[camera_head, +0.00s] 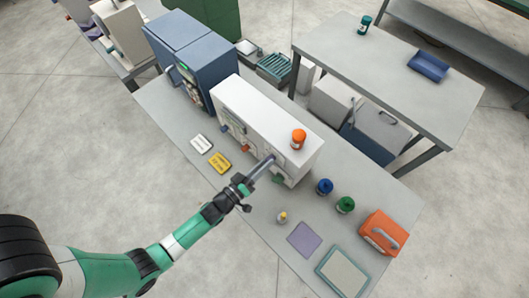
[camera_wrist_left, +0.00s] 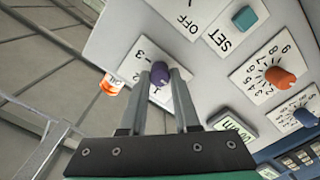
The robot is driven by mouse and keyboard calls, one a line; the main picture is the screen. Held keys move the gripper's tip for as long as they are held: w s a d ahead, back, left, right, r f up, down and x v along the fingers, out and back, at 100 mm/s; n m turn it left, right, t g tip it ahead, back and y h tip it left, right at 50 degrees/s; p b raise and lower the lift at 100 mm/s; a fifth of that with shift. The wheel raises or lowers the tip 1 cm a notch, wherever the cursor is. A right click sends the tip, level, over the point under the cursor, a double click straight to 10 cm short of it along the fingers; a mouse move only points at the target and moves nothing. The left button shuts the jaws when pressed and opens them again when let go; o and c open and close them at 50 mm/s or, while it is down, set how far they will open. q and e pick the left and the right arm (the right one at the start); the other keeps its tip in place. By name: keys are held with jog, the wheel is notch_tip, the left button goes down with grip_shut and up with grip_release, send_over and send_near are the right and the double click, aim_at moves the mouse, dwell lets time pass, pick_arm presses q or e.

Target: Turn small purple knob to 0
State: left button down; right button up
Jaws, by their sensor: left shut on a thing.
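The small purple knob (camera_wrist_left: 159,72) sits on a white dial plate on the front panel of the white box (camera_head: 250,108). Its plate shows printed numbers including 3 and 1, partly covered by my fingers. My left gripper (camera_wrist_left: 162,78) is shut on the purple knob, with one finger on each side of it. In the head view my left gripper (camera_head: 270,160) reaches the right part of the panel and the purple knob is hidden there. I cannot read the knob's pointer. My right gripper is not in view.
The panel has a teal button (camera_wrist_left: 246,18), an orange knob (camera_wrist_left: 279,77) and a blue knob (camera_wrist_left: 305,117). An orange-lidded jar (camera_head: 298,139) stands on the box. Blue (camera_head: 324,186) and green (camera_head: 345,205) jars and an orange case (camera_head: 383,232) stand to the right.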

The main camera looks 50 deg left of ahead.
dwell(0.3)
pick_arm(q)
jog(key=c, duration=0.6)
grip_release()
jog(key=shift+c, duration=0.2)
jog(key=s+d, duration=0.1)
jog(key=s, duration=1)
jog(key=shift+s+d+p, duration=0.15)
jog(key=shift+s+p, duration=0.15)
